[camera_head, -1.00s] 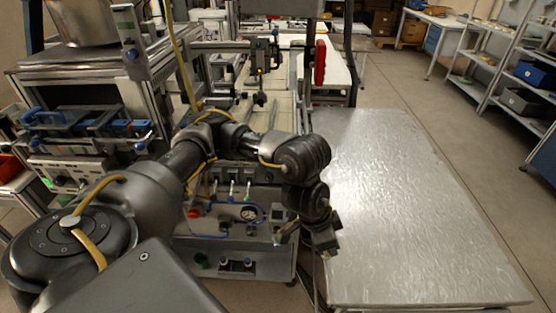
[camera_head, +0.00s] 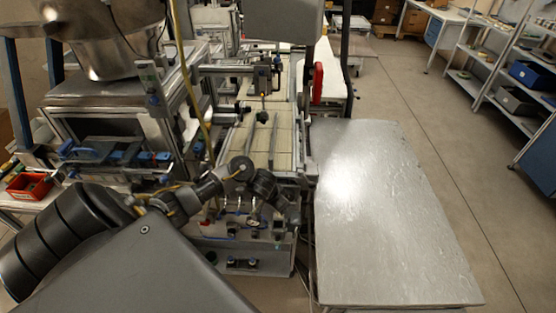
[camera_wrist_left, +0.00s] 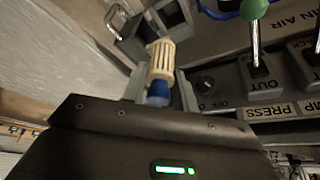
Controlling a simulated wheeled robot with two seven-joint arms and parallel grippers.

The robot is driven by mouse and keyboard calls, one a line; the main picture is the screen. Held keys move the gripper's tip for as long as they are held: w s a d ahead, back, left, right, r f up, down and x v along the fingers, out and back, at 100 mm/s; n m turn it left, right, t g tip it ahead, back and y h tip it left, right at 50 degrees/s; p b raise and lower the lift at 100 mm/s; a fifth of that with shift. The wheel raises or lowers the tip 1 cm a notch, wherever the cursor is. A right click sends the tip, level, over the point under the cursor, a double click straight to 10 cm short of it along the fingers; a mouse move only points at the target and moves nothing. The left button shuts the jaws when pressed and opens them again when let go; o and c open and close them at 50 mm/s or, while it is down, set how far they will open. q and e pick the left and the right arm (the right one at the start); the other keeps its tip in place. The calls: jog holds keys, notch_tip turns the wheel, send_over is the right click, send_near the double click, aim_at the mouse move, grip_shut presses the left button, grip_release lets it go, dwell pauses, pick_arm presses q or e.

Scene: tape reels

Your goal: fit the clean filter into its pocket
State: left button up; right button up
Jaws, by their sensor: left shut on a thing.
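The filter (camera_wrist_left: 161,58) is a pale ribbed cylinder with a blue end (camera_wrist_left: 157,94). My left gripper (camera_wrist_left: 161,84) is shut on it, and the ribbed part points away from the palm in the left wrist view. In the head view my left gripper (camera_head: 256,218) is small and dark, in front of the machine's control panel (camera_head: 245,262). The filter cannot be made out there. Dark metal fittings (camera_wrist_left: 127,28) lie just beyond the filter in the wrist view; I cannot tell whether one is the pocket. My right gripper is out of view.
A green-knobbed lever (camera_wrist_left: 254,30) and labelled switches stand right of the filter in the wrist view. A bare metal table (camera_head: 390,215) fills the right of the head view. A red bin (camera_head: 28,186) stands at left, below the steel bowl (camera_head: 115,40).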

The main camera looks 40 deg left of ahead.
pick_arm(q)
jog(key=shift+w+a+f, duration=0.1)
jog(key=shift+w+a, duration=0.1)
jog(key=shift+a, duration=0.2)
jog(key=shift+f, duration=0.1)
